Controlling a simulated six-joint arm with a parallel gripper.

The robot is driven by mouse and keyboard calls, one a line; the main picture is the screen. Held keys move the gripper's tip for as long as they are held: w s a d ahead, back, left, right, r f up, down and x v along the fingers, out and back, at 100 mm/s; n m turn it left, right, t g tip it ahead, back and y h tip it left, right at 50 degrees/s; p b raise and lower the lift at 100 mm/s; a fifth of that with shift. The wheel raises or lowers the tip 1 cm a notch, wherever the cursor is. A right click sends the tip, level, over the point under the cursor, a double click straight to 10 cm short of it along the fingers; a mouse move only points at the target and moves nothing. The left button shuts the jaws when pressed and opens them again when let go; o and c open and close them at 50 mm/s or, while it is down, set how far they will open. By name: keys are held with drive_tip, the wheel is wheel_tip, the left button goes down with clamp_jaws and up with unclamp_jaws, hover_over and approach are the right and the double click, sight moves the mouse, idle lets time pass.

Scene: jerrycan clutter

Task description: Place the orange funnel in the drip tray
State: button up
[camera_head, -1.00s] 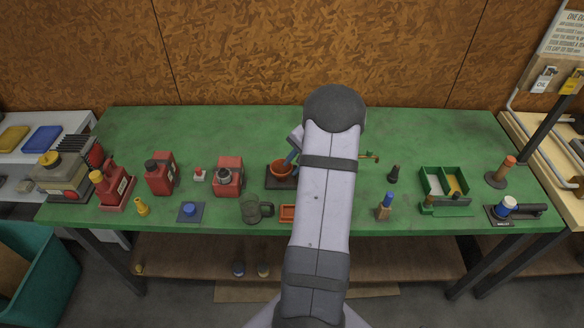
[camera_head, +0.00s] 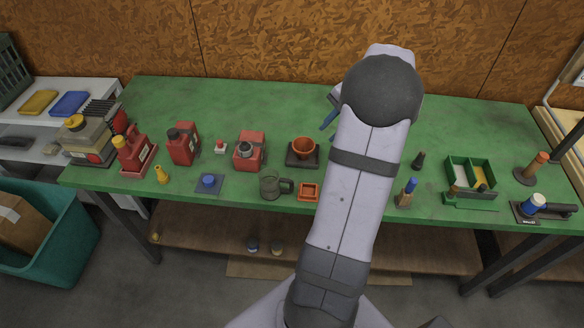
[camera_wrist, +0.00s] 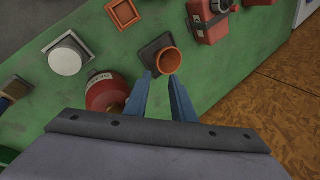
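The orange funnel (camera_head: 304,146) sits with its wide mouth up in a dark square tray (camera_head: 290,161), which I take for the drip tray. In the wrist view the funnel (camera_wrist: 169,60) shows its round opening over the dark tray (camera_wrist: 149,50), just beyond my fingertips. My gripper (camera_wrist: 161,77) has two blue fingers spread apart with nothing between them. The fingertips appear clear of the funnel, though the exact distance is hard to tell.
A round red container (camera_wrist: 105,92) is close to my fingers in the wrist view. The back of the green bench (camera_head: 230,105) is clear.

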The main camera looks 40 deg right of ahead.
drive_tip(key=a+f+n+g+y, duration=0.1)
drive_tip(key=a+n+g, duration=0.45)
drive_tip(key=a, duration=1.75)
drive_tip(key=s+a+f+n+h, duration=0.1)
drive_tip(key=s+a+f+n, duration=0.2)
drive_tip(key=s+a+n, duration=0.8)
drive_tip(key=shift+s+a+h, duration=0.3)
drive_tip(key=shift+s+a, duration=0.35)
drive_tip(key=shift+a, duration=0.25)
